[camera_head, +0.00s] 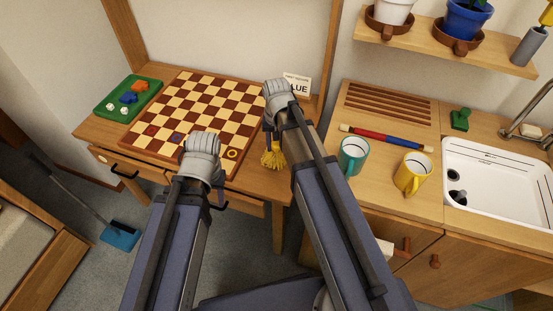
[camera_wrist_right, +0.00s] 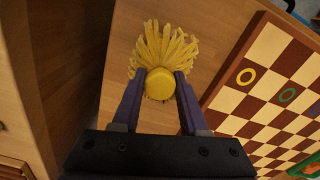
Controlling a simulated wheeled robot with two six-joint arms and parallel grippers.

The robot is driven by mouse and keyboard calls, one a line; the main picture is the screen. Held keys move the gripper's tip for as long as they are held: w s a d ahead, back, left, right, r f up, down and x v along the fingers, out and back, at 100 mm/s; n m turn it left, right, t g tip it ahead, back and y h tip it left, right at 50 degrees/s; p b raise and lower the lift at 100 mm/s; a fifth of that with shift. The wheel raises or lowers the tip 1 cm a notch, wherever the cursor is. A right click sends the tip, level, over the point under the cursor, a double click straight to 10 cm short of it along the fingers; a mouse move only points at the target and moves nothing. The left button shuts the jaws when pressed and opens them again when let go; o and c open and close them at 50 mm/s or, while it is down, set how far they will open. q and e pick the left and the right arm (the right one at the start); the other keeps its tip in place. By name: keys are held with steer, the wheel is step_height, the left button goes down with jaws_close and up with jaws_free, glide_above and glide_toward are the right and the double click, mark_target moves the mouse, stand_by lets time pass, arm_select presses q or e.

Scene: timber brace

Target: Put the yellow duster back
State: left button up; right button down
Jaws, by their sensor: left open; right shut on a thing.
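The yellow duster (camera_head: 272,155) has a fringed head and shows beside the chessboard, over the wooden table's front right corner. In the right wrist view its round yellow end (camera_wrist_right: 160,84) and spread strands sit between both fingers. My right gripper (camera_wrist_right: 158,95) is shut on it; in the head view this gripper (camera_head: 270,138) hangs just above the strands. I cannot tell whether the duster touches the tabletop. My left gripper (camera_head: 219,196) is open at the table's front edge, its fingers mostly hidden behind the wrist.
The chessboard (camera_head: 190,112) with ring pieces and a green tray (camera_head: 128,97) fill the table. On the right counter are a teal mug (camera_head: 353,157), a yellow mug (camera_head: 412,175) and a sink (camera_head: 500,180). A grey holder (camera_head: 528,46) stands on the shelf (camera_head: 400,38).

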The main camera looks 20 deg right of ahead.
mark_target(276, 152)
steer(key=shift+f, duration=0.15)
step_height(276, 152, down, 4)
steer(key=b, duration=0.3)
steer(key=shift+r, duration=0.2)
steer(key=shift+f+b, duration=0.15)
steer(key=shift+b, duration=0.25)
steer(key=shift+c, duration=2.2)
jaws_free()
step_height(276, 152, up, 12)
steer(key=p, duration=1.2)
steer(key=shift+r, duration=0.2)
steer(key=s+a+n+h, duration=0.1)
steer(key=s+a+n, duration=0.6)
steer(key=s+a, duration=0.3)
steer(key=s, duration=0.4)
steer(key=shift+a+n, duration=0.25)
steer(key=shift+n, duration=0.05)
